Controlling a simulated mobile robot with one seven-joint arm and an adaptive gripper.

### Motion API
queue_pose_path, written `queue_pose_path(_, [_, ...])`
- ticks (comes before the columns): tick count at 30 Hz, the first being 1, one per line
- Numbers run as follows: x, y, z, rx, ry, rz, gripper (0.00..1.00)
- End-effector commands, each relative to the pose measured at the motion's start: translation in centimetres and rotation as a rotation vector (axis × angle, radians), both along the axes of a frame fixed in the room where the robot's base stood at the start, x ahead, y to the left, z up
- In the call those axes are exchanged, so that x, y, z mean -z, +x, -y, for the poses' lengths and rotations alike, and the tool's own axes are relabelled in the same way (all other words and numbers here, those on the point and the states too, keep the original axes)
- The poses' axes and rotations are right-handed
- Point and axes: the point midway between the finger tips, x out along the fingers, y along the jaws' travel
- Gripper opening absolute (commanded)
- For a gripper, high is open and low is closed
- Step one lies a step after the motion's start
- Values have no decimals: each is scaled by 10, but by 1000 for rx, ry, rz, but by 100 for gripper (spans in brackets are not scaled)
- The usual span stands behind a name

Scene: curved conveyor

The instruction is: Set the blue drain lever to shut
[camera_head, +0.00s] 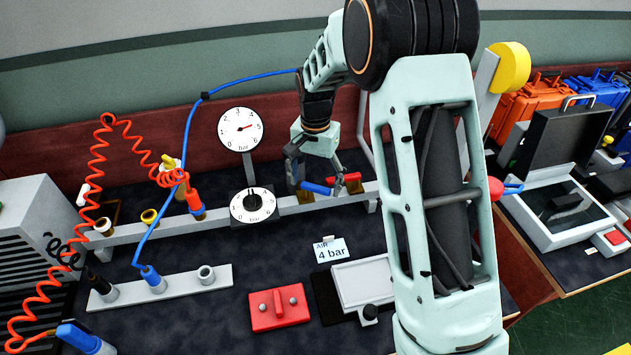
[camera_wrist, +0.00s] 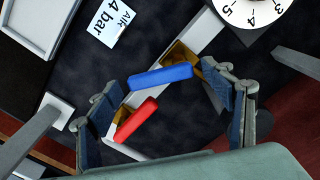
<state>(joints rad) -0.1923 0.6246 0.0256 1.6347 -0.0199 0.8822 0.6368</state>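The blue lever (camera_head: 315,188) sits on the grey rail at the back of the bench, beside a red lever (camera_head: 346,180). In the wrist view the blue lever (camera_wrist: 160,77) lies crosswise between the finger ends, above a brass body. I cannot tell whether a finger touches the blue lever. Which lever position is shut cannot be read.
A sign reading "AIR 4 bar" (camera_head: 331,250) stands in front of the rail. Left of the levers are a pressure gauge (camera_head: 240,129) and a dial (camera_head: 253,205). A blue hose (camera_head: 190,125) and a coiled orange hose (camera_head: 97,180) hang further left. A grey tray (camera_head: 362,283) lies in front.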

Motion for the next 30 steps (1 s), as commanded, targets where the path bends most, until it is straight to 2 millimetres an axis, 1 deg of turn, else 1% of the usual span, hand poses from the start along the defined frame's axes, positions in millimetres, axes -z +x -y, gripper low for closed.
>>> queue_pose_path(1, [0,0,0,0,0,0,66])
queue_pose_path(2, [0,0,0,0,0,0,62])
queue_pose_path(12, [0,0,0,0,0,0,25])
queue_pose_path(15, [0,0,0,0,0,0,15])
queue_pose_path(23, [0,-1,0,29,0,0,15])
queue_pose_path(30, [0,-4,-2,153,0,0,15])
